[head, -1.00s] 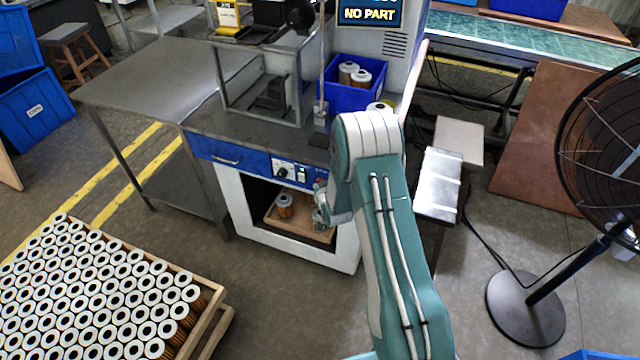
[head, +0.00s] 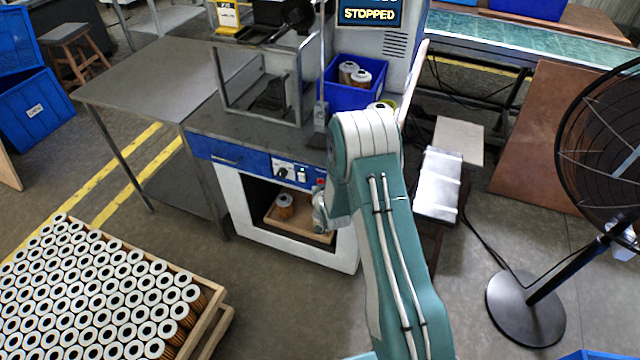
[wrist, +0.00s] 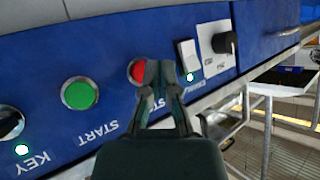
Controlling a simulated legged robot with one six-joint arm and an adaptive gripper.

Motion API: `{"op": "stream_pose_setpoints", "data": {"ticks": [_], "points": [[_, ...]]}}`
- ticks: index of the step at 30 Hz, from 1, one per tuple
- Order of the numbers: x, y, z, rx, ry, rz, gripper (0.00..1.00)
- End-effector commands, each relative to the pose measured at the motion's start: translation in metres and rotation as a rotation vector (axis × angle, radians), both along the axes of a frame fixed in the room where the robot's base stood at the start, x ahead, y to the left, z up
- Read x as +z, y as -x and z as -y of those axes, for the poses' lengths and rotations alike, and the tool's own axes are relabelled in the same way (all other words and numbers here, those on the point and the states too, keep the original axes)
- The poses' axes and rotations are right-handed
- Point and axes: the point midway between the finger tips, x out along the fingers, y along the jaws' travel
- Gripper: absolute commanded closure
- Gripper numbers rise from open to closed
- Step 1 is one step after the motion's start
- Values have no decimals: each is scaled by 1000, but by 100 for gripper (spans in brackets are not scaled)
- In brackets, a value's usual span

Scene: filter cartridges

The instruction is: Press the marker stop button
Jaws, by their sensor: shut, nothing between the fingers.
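The marker's control panel (wrist: 110,60) is a blue front with labelled controls in the wrist view. A red button (wrist: 137,71) sits between the green START button (wrist: 79,94) and a white rocker switch (wrist: 188,57). My gripper (wrist: 161,68) is shut and empty, its fingertips at the red button and covering its right part. I cannot tell whether they touch it. In the head view the red button (head: 320,182) shows small beside my arm's end, and my fingers are hard to make out. The marker's screen (head: 369,14) reads "STOPPED".
A wooden tray with a cartridge (head: 284,206) sits in the opening under the panel. A blue bin (head: 354,92) with cartridges stands on the machine top. A black knob (wrist: 224,43) is right of the switch. A fan (head: 525,308) stands at the right.

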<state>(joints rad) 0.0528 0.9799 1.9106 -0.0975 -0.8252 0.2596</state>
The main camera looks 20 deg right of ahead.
Motion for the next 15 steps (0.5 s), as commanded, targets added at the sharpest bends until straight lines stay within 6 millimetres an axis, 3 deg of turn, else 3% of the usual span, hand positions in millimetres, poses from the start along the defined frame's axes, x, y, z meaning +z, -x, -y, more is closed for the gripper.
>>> {"op": "stream_pose_setpoints", "data": {"ticks": [7,15], "points": [[0,2,-1,0,0,-1,100],[0,20,-15,2,0,-1,100]]}}
